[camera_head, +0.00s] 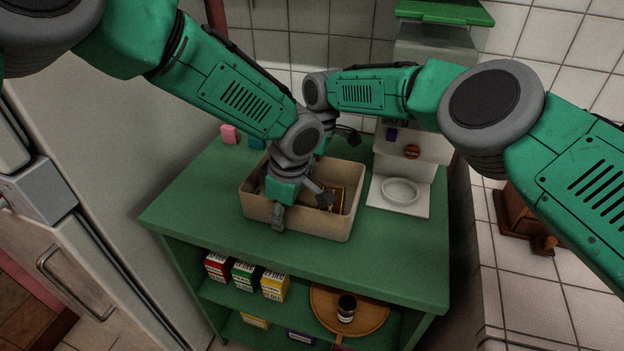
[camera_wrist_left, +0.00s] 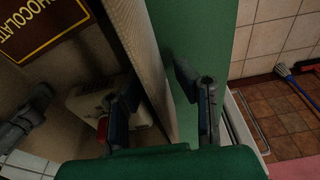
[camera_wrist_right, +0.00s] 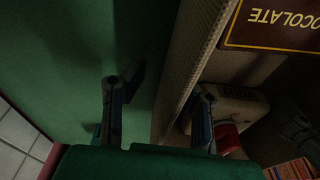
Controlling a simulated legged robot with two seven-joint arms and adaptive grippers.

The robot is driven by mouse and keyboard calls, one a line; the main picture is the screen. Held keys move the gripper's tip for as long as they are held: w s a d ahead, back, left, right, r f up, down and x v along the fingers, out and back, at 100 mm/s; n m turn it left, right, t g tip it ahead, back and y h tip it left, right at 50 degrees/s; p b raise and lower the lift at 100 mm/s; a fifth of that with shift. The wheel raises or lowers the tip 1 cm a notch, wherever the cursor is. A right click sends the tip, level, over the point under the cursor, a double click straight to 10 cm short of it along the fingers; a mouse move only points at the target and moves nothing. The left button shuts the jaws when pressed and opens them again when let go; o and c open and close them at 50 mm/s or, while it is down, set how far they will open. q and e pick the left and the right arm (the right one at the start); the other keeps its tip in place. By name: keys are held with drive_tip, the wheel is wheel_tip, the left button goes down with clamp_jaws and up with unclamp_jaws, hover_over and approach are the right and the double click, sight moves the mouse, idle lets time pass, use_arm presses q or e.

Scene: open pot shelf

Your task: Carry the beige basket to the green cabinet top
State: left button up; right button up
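The beige basket (camera_head: 330,226) sits on the green cabinet top (camera_head: 400,262), with a chocolate box (camera_head: 335,198) and other items inside. My left gripper (camera_head: 300,208) is at the basket's near wall. In the left wrist view its spread fingers (camera_wrist_left: 163,112) straddle the wall (camera_wrist_left: 150,75), one inside and one outside. My right gripper is at the far side, mostly hidden by the left arm in the head view. In the right wrist view its fingers (camera_wrist_right: 156,112) are apart, with the basket wall (camera_wrist_right: 190,75) between them. Both grippers look open, with gaps beside the wall.
A white appliance with a round dish (camera_head: 401,191) stands right of the basket. Pink (camera_head: 230,134) and teal (camera_head: 256,139) items sit at the back left. Shelves below hold small boxes (camera_head: 244,274) and a round wooden board (camera_head: 372,316). The front cabinet top is clear.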

use_arm(q)
drive_tip(key=r, duration=0.7)
drive_tip(key=d+r, duration=0.1)
drive_tip(key=r, duration=0.2)
drive_tip(key=shift+s+d+r, duration=0.1)
drive_tip(key=shift+s+r, duration=0.15)
drive_tip(key=shift+s, duration=0.05)
use_arm(e)
drive_tip(key=shift+a, duration=0.3)
use_arm(q)
drive_tip(key=shift+d+r, duration=0.1)
drive_tip(key=shift+r, duration=0.15)
use_arm(e)
drive_tip(key=shift+d, duration=0.1)
use_arm(q)
drive_tip(key=shift+d+r, duration=0.1)
use_arm(e)
drive_tip(key=shift+d+r, duration=0.1)
drive_tip(key=shift+r, duration=0.2)
wheel_tip(320, 180, up, 7)
drive_tip(key=shift+s+d+f, duration=0.15)
drive_tip(key=shift+s+d, duration=0.05)
drive_tip(key=shift+d, duration=0.15)
use_arm(q)
drive_tip(key=shift+s, duration=0.1)
